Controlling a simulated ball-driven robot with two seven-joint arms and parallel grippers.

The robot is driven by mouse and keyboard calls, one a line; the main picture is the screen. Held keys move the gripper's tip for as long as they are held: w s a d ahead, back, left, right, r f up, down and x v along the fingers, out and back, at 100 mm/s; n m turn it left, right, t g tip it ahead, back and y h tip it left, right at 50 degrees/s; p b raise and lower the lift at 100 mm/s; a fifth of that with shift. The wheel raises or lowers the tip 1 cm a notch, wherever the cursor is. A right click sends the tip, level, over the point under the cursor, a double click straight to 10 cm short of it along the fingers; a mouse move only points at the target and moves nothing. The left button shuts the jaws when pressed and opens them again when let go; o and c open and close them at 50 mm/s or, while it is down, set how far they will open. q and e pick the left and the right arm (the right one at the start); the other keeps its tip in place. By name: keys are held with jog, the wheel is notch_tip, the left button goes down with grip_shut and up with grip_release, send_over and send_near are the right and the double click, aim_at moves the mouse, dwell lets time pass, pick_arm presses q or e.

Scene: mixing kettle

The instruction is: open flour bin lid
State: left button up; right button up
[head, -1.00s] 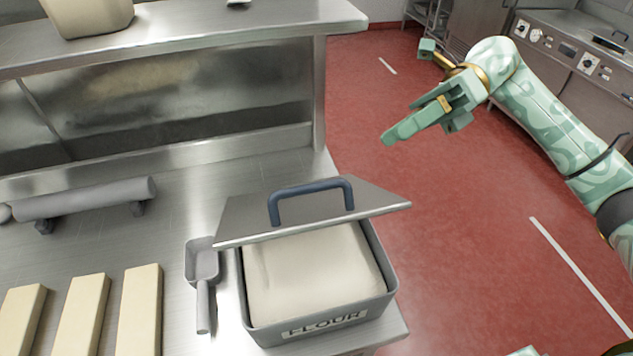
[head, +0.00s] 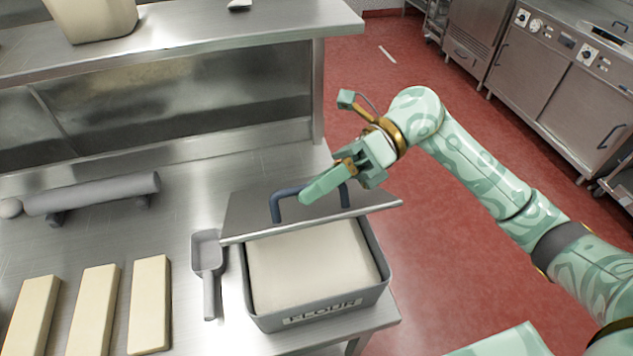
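The flour bin (head: 315,315) is a grey metal box labelled FLOUR near the right end of the steel counter. Pale flour (head: 312,268) shows in its open front part. Its grey lid (head: 246,212) sits at the back of the bin, tilted, with a dark blue handle (head: 277,207). My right gripper (head: 322,185) is over the lid, in front of the handle in the picture and hiding its middle. Whether it touches the handle, and how far its fingers are apart, I cannot tell. My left gripper is not in view.
A grey scoop (head: 208,265) lies left of the bin. Pale dough blocks (head: 149,300) and a grey rolling pin (head: 95,195) lie further left. A steel shelf (head: 230,38) with a pale container (head: 92,18) spans the back. Red floor (head: 440,260) is open at right.

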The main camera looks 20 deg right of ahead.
grip_shut()
jog(key=shift+w+r, duration=0.4)
jog(key=shift+w, duration=0.05)
jog(key=w+r+m+g+y+b, duration=0.1)
jog(key=w+r+m+b, duration=0.1)
jog(key=w, duration=0.4)
jog(key=w+r+m+g+y+b, duration=0.1)
jog(key=w+r+m+b, duration=0.2)
jog(key=w+b, duration=0.2)
jog(key=shift+w+r+m+b, duration=0.3)
jog(key=shift+w+r, duration=0.05)
jog(key=shift+w, duration=0.45)
grip_release()
